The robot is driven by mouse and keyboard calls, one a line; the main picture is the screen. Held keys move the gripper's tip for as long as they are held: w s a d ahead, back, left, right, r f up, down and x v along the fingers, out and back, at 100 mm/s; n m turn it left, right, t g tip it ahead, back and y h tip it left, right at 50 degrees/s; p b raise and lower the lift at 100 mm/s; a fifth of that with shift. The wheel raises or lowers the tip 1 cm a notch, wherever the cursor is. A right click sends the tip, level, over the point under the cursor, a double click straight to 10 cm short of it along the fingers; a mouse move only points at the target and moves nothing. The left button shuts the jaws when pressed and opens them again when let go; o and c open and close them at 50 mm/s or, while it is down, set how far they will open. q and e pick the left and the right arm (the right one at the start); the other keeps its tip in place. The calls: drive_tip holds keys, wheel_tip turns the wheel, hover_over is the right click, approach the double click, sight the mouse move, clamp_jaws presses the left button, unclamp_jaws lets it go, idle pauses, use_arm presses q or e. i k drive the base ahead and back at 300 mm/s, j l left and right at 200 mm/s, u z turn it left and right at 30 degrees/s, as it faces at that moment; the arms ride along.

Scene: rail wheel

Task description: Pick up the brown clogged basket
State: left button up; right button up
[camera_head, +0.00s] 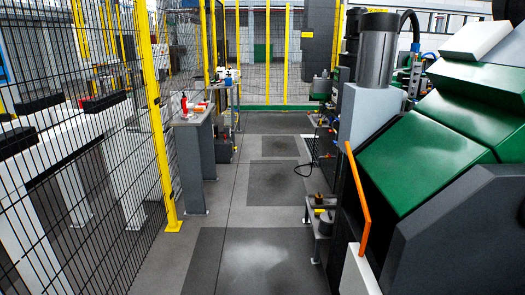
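A small brown object (319,199) sits on a low grey ledge at the right side of the aisle. It is too small in the head view to tell whether it is the brown clogged basket. No other brown basket can be made out. Neither of my grippers shows in this view.
A large green and grey machine (424,150) with an orange bar (357,202) fills the right. A black mesh fence with a yellow post (157,120) lines the left. A grey stand (190,150) holds a red bottle (184,104). The aisle floor (250,262) between is clear.

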sight(318, 199)
drive_tip(key=i, duration=5.35)
drive_tip(key=i+z, duration=0.15)
drive_tip(key=i, duration=0.35)
drive_tip(key=i+j+z, duration=0.15)
drive_tip(key=i, duration=0.35)
drive_tip(key=i+j+z, duration=0.15)
drive_tip(key=i, duration=0.3)
drive_tip(key=z, duration=1.95)
